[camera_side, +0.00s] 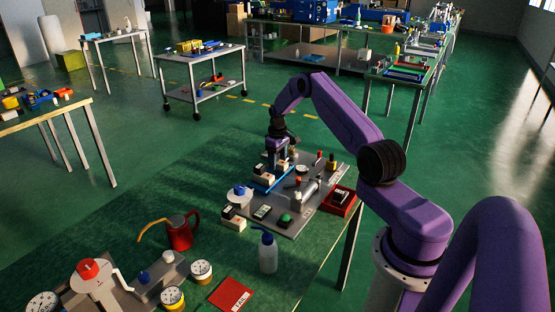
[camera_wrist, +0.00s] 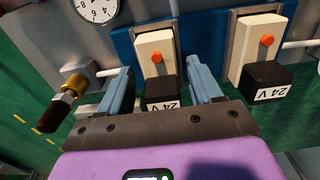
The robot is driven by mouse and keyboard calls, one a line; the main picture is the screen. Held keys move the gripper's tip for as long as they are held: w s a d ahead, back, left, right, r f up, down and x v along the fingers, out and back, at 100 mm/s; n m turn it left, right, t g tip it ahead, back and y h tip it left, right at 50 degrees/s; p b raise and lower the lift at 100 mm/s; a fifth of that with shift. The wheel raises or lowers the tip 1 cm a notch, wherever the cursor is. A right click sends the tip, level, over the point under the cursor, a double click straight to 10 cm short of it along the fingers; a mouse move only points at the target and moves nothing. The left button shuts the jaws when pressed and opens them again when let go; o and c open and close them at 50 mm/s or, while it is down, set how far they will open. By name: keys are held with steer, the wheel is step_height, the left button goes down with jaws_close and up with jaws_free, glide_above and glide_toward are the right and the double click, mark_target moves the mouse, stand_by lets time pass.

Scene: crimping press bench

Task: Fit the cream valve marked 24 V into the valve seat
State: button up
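In the wrist view a cream valve (camera_wrist: 155,48) with an orange button, a black block and a 24 V label lies between the fingers of my gripper (camera_wrist: 159,68). The fingers are apart, with gaps visible on both sides of it. A second cream valve (camera_wrist: 262,42), also marked 24 V, is to the right. Both lie against a blue base (camera_wrist: 211,42) with grey side pieces. In the side view my gripper (camera_side: 275,159) points down over the blue base (camera_side: 262,187). I cannot tell which place is the valve seat.
A brass-ended fitting (camera_wrist: 73,86) and a dial gauge (camera_wrist: 97,8) are close by on the left. On the grey plate are a green button (camera_side: 285,219) and a metal cylinder (camera_side: 304,194). A red tray (camera_side: 337,205) is at right, another cream block (camera_side: 234,223) at front left.

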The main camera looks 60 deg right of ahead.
mark_target(278, 155)
stand_by(0.3)
step_height(278, 155, up, 17)
steer(key=shift+r, duration=0.2)
stand_by(0.4)
steer(key=shift+a, duration=0.1)
steer(key=s+a+r+n, duration=0.1)
steer(key=a+r+n, duration=0.15)
steer(key=a, duration=1.05)
steer(key=s+a+r+n, duration=0.15)
steer(key=a+r, duration=0.25)
steer(key=a, duration=0.9)
steer(key=s+a+r+n, duration=0.2)
steer(key=s+a+n, duration=0.1)
steer(key=s+a, duration=0.7)
steer(key=s+a+f+n, duration=0.1)
steer(key=s+n, duration=0.1)
steer(key=s, duration=1)
steer(key=s+a+f+n, duration=0.1)
steer(key=s+n, duration=0.2)
steer(key=s, duration=0.9)
steer(key=shift+s+a+f+n, duration=0.15)
steer(key=shift+s+a+n, duration=0.15)
steer(key=shift+s+a, duration=0.1)
